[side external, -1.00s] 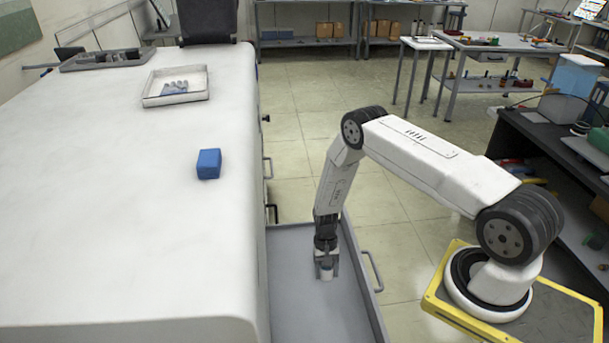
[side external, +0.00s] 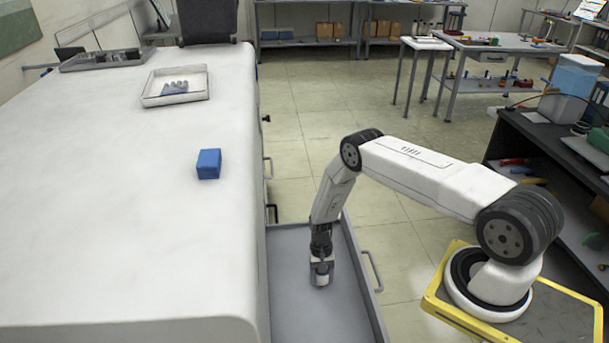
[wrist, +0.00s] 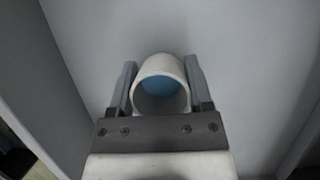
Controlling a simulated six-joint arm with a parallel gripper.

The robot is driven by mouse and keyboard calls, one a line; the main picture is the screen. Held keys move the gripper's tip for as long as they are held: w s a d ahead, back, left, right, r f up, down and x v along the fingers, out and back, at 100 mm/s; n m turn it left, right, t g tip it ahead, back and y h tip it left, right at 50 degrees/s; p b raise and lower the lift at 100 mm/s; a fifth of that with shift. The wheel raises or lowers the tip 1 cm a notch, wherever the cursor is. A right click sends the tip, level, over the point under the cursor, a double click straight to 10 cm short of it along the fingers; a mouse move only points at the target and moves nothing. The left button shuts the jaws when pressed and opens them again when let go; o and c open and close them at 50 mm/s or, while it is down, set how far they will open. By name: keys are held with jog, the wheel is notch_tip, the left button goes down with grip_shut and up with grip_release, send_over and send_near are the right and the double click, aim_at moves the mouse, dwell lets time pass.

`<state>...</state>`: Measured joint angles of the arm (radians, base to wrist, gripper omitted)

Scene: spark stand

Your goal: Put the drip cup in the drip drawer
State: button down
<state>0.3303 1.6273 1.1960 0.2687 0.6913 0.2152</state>
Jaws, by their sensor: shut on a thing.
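The drip cup (wrist: 159,70) is small and white with blue inside, and it sits between the two fingers of my gripper (wrist: 159,85) in the wrist view. My gripper is shut on it. In the side external view my gripper (side external: 321,268) points down inside the open grey drip drawer (side external: 350,310), with the cup (side external: 321,280) low between its fingers. I cannot tell whether the cup's base touches the drawer floor.
The drawer is pulled out from the white bench (side external: 120,220), and its rim surrounds my gripper. The drawer floor around the cup looks bare.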

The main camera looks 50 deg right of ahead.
jog(key=shift+f, duration=0.35)
jog(key=shift+f, duration=0.15)
grip_release()
jog(key=v, duration=1.2)
jog(key=shift+r, duration=0.2)
dwell(0.5)
